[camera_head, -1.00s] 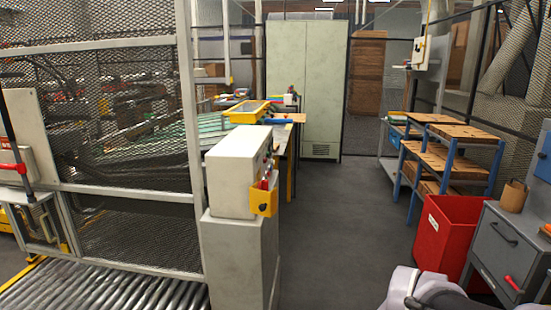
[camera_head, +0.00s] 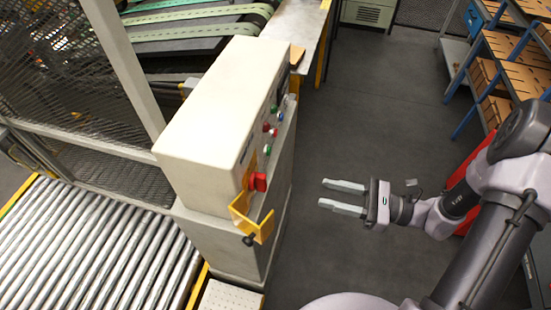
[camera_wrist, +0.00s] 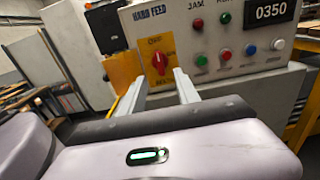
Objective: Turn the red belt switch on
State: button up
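The red belt switch (camera_head: 258,181) is a rotary knob on the side face of the control box (camera_head: 215,105), just above a yellow bracket (camera_head: 246,218). In the wrist view the red knob (camera_wrist: 159,62) sits on a yellow plate, in line with the space between my fingers, its grip tilted slightly from upright. My gripper (camera_head: 343,196) is open and empty, to the right of the box with its fingers pointing left at it. A clear gap separates the fingertips from the switch. In the wrist view the fingers (camera_wrist: 161,93) show apart, below the knob.
Red, green, blue and white buttons (camera_wrist: 224,55) and a 0350 display (camera_wrist: 270,11) share the panel. The yellow bracket juts out below the switch. A roller conveyor (camera_head: 90,250) lies left. A red bin (camera_head: 468,186) stands behind my arm. Grey floor (camera_head: 360,110) is open.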

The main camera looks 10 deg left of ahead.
aim_at(266, 180)
jog(key=a, duration=1)
jog(key=w+a, duration=0.1)
jog(key=a, duration=0.4)
jog(key=shift+a+b, duration=0.3)
jog(key=shift+b, duration=0.05)
grip_shut()
